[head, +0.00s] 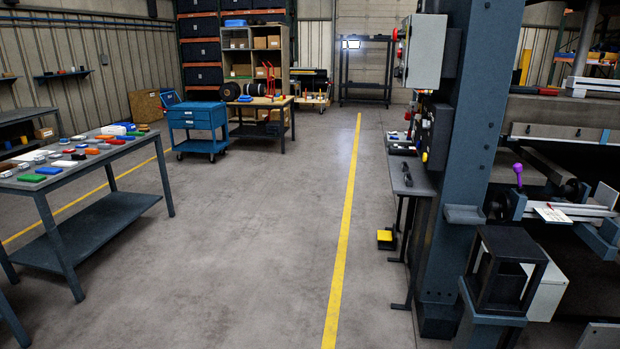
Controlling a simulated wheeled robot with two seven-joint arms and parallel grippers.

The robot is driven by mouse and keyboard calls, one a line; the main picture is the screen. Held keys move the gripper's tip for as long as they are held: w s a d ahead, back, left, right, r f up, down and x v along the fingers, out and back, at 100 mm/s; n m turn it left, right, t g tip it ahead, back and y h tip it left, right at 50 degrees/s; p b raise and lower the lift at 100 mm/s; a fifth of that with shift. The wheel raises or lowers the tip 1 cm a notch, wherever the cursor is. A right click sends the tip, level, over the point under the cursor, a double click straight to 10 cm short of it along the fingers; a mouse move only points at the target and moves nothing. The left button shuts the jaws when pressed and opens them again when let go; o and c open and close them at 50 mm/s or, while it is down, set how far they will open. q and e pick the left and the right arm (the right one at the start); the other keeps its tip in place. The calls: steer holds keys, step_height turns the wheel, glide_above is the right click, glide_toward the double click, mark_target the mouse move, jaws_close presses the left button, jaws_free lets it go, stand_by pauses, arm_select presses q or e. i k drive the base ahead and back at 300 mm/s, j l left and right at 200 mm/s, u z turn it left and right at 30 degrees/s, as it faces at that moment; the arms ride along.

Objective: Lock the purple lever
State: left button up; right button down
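A purple lever (518,171) with a rounded knob stands roughly upright on the machine at the right. Its lower end meets dark fittings beside a light metal bar. A white tag with red marks (551,214) lies just right of and below it. I cannot tell from this view whether the lever is locked. Neither of my grippers shows in the head view.
A blue-grey column (461,130) stands left of the lever, with a black box frame (505,272) in front of it. A wide grey floor with a yellow line (345,226) is free at left centre. A table (112,161) with small coloured parts stands at far left.

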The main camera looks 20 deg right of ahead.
mark_target(518, 169)
steer(key=i+l+z, duration=0.1)
steer(key=i+z, duration=0.25)
steer(key=i, duration=0.25)
steer(key=i+z, duration=0.4)
steer(key=i, duration=0.15)
steer(key=i+j+z, duration=0.35)
steer(key=i, duration=0.2)
steer(key=i+l+z, duration=0.15)
steer(key=i+z, duration=0.7)
steer(key=i+l, duration=0.05)
